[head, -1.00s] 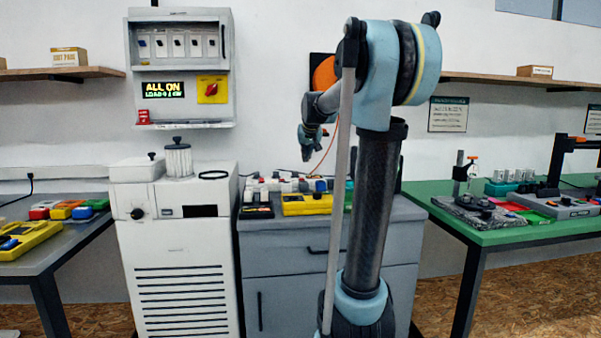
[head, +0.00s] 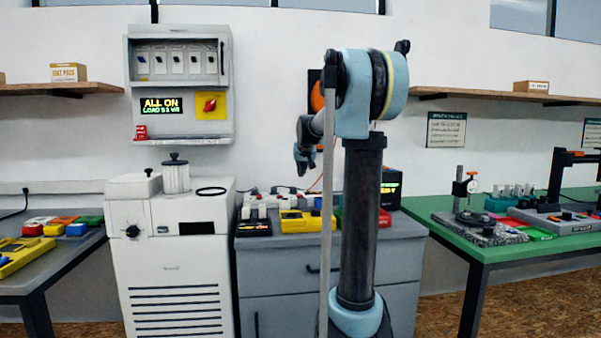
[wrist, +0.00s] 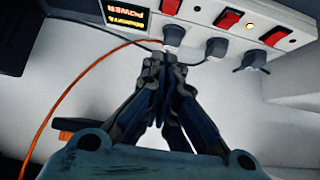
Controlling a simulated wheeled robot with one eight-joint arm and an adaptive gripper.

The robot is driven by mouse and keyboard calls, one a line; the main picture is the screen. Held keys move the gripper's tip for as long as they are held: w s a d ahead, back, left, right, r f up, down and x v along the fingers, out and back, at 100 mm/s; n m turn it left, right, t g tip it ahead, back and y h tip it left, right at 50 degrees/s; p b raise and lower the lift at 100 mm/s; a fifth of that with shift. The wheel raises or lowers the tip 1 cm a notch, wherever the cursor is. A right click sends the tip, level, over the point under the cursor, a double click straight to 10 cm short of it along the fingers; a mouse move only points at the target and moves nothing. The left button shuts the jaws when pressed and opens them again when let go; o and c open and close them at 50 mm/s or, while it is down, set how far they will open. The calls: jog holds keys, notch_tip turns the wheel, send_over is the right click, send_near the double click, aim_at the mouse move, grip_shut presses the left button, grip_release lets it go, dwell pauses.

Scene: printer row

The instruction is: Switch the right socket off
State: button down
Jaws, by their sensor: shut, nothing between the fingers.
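A white socket strip (wrist: 300,28) crosses the upper right of the wrist view, which looks upside down. It shows several red switches, including one at the left (wrist: 169,6), one in the middle (wrist: 228,18) and one at the right (wrist: 274,36) with a yellow glow. Grey plugs (wrist: 215,47) sit in it beside the switches. I cannot tell for certain which one is the right socket. In the head view the strip is small on the grey cabinet top. My gripper (wrist: 163,72) is shut and empty, its tips just short of the plugs; it also shows above the cabinet in the head view (head: 301,172).
A lit power display (wrist: 130,14) is beside the strip, and an orange cable (wrist: 70,85) hangs at the left of the wrist view. Yellow (head: 300,222) and black (head: 254,228) devices stand along the cabinet front. A wall panel (head: 162,105) reads ALL ON.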

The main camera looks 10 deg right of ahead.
send_over(300, 195)
jog(key=w, duration=0.2)
notch_tip(300, 195, down, 5)
jog(key=shift+s+r, duration=0.15)
notch_tip(300, 195, down, 2)
jog(key=shift+s+f, duration=0.1)
jog(key=shift+f, duration=0.75)
jog(key=shift+f+g, duration=0.2)
jog(key=shift+g, duration=0.1)
jog(key=shift+s+r, duration=0.15)
jog(key=shift+s, duration=0.55)
